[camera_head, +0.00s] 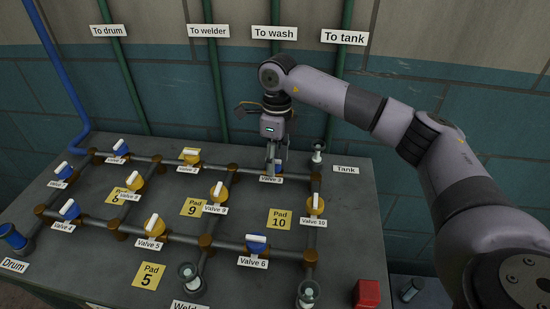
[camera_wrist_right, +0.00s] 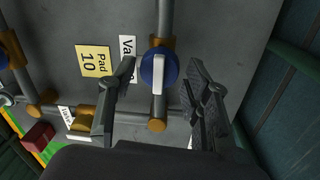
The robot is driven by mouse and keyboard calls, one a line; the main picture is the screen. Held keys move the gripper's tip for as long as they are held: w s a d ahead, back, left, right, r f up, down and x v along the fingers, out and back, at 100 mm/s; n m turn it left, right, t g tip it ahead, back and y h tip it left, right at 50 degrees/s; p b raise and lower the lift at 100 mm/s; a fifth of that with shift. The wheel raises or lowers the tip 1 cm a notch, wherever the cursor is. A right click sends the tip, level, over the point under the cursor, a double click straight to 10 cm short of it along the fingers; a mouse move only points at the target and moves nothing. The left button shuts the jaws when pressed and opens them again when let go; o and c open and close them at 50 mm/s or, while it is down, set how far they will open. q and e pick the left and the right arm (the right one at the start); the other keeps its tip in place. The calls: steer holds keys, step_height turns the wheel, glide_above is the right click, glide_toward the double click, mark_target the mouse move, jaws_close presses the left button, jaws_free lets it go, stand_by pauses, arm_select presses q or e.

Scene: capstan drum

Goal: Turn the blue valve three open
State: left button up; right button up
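The blue valve three (camera_head: 278,169) sits on the back pipe above its "Valve 3" label. It is partly hidden by my right gripper in the head view. In the wrist view the blue valve (camera_wrist_right: 172,68) shows a white bar handle (camera_wrist_right: 158,74) that lies roughly in line with its pipe. My right gripper (camera_head: 277,163) points down over the valve. In the wrist view the right gripper (camera_wrist_right: 157,90) is open, one finger on each side of the handle, with a visible gap on both sides. My left gripper is not in view.
Blue valve six (camera_head: 257,243) and yellow valve ten (camera_head: 315,206) stand on nearby pipes. A yellow Pad 10 plate (camera_head: 280,219) lies flat in front. A grey funnel-like fitting (camera_head: 317,156) stands right of the gripper. A red block (camera_head: 366,293) is at the front right.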

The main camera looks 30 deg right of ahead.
steer(key=shift+o, duration=0.7)
step_height(320, 180, up, 12)
steer(key=shift+w+d, duration=0.3)
